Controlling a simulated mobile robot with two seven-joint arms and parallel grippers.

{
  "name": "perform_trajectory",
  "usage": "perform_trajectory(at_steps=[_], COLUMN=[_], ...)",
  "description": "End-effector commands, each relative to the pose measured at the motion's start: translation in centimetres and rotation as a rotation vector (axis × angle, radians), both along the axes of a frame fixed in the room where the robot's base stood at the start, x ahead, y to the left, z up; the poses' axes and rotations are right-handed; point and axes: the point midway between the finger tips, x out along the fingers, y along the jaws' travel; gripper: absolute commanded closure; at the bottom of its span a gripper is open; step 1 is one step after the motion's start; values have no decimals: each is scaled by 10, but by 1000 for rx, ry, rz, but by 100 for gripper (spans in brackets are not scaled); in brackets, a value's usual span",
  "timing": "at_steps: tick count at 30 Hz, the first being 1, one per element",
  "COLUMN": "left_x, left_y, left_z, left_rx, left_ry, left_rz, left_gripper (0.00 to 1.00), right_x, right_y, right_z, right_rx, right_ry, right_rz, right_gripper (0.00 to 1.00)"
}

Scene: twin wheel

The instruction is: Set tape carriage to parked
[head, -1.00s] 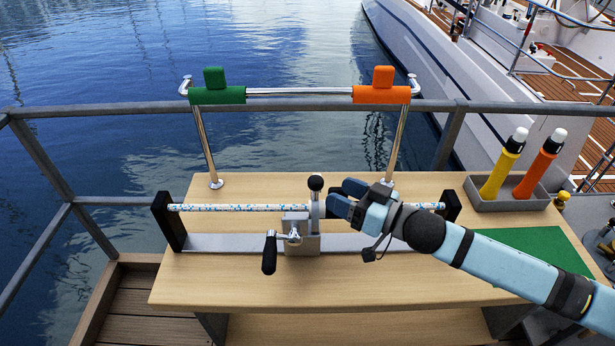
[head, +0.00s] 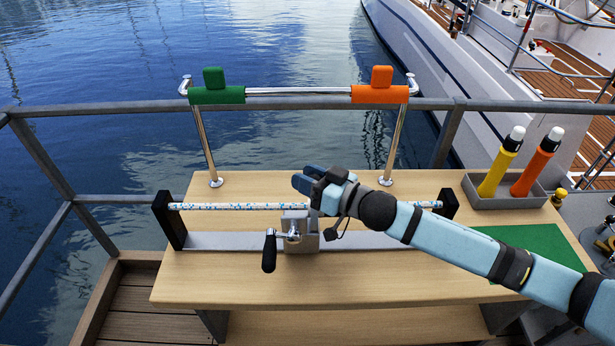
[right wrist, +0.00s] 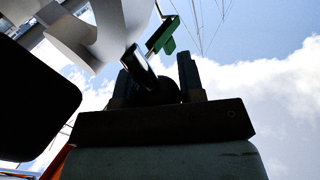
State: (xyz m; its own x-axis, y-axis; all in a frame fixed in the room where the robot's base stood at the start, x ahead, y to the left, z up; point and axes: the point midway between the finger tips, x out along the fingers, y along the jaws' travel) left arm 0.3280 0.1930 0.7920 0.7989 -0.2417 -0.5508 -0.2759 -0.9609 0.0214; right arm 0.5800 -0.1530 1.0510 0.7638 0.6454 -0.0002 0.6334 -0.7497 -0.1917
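The tape carriage (head: 299,243) is a grey block on a flat metal rail, left of the rail's middle. A crank with a black handle (head: 269,252) hangs at its front left. My right gripper (head: 308,184) is over the carriage top, where it hides the upright lever and its black knob. In the right wrist view the two dark fingers (right wrist: 159,80) stand apart, with a dark rounded shape between them. Contact there cannot be made out. A speckled white-and-blue rod (head: 240,207) runs above the rail between black end posts. My left gripper is out of view.
A chrome frame behind carries a green block (head: 217,94) and an orange block (head: 380,94). A grey tray (head: 507,202) at right holds a yellow (head: 500,165) and an orange torch-like tube (head: 537,165). A green mat (head: 545,247) lies in front. The wooden bench front (head: 330,290) is clear.

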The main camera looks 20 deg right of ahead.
Motion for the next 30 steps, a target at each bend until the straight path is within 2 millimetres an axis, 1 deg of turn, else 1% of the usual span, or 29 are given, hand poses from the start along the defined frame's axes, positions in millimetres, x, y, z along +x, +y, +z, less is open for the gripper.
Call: perform_trajectory(at_steps=[1, 2, 3, 4, 8, 10, 14, 17, 20, 24, 30], left_x=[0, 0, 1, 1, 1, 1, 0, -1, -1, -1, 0], left_y=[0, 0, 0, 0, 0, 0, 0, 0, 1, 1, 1], left_z=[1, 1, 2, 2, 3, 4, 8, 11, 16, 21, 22], left_rx=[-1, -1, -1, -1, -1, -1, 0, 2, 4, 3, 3], left_ry=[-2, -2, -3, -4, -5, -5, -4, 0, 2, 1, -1], left_rz=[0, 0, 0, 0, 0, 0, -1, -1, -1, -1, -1], left_gripper=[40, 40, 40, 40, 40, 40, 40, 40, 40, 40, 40], right_x=[0, 0, 0, 0, 0, 1, 5, 11, 18, 30, 47], right_y=[0, 0, 0, 0, 1, 4, 20, 40, 67, 111, 168], right_z=[0, 0, 0, 0, 0, 1, 3, 4, 4, 4, 2], right_rx=[0, 0, 0, 0, 0, 2, 4, 8, 8, 9, 8], right_ry=[0, 0, 0, 0, 0, 0, 0, 1, 2, 1, 0], right_rz=[0, 0, 0, 0, 0, 1, 3, 3, 2, 4, 4], right_gripper=[79, 86, 95, 100, 100, 100, 100, 100, 100, 100, 100])
